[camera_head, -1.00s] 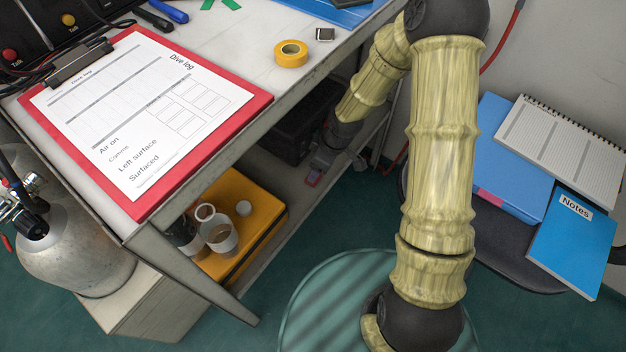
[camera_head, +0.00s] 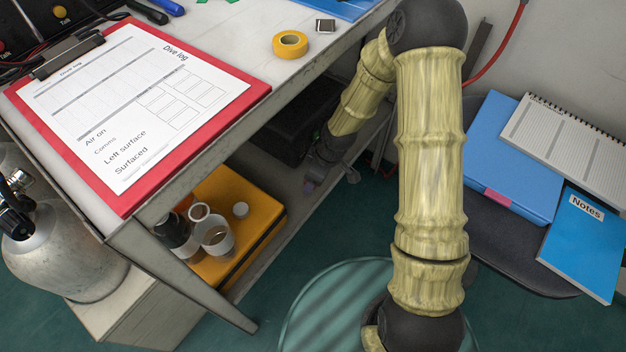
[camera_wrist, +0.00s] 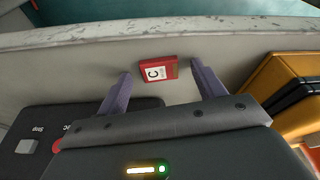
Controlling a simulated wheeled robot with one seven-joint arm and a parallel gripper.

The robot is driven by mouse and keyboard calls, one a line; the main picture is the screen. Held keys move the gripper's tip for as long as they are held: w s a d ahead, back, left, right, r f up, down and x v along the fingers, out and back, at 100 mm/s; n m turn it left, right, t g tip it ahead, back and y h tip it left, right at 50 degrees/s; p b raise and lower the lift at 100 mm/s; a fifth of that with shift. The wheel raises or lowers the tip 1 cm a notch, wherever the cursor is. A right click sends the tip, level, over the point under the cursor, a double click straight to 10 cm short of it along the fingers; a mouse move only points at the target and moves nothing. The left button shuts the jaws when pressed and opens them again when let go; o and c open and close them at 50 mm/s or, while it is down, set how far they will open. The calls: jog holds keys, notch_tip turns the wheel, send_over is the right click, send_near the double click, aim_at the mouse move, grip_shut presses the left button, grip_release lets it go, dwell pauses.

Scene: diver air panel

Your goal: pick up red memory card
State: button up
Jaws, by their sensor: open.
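The red memory card (camera_wrist: 158,72) lies on the grey shelf (camera_wrist: 60,70) in the wrist view, with a white label marked "C" and a gold-brown strip at one side. My gripper (camera_wrist: 160,78) is open, its two purple fingers apart on the left and right of the card. The card sits between and slightly beyond the fingertips, and nothing is held.
A yellow-orange case (camera_wrist: 290,90) stands close right of the fingers in the wrist view. A dark box (camera_wrist: 60,130) is at left. The shelf edge runs beyond the card.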

jog(key=c, duration=1.3)
jog(key=shift+r, duration=0.2)
